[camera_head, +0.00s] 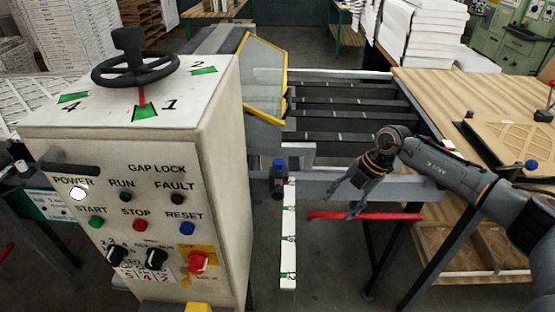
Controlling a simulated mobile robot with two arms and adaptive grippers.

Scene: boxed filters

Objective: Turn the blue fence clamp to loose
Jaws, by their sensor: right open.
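A small dark clamp with a blue top (278,165) stands at the upper end of a white scale strip (288,235), just right of the control cabinet. It looks like the fence clamp; its setting is too small to read. My right gripper (344,200) is open and empty, pointing down and left. It is to the right of the clamp and apart from it, above the red bar in the picture. My left gripper is not in view.
The control cabinet (130,170) with a black handwheel (135,68) on top stands close on the left. A red bar (365,216) lies below my right gripper. A wooden table (450,95) at right carries another blue knob (531,164).

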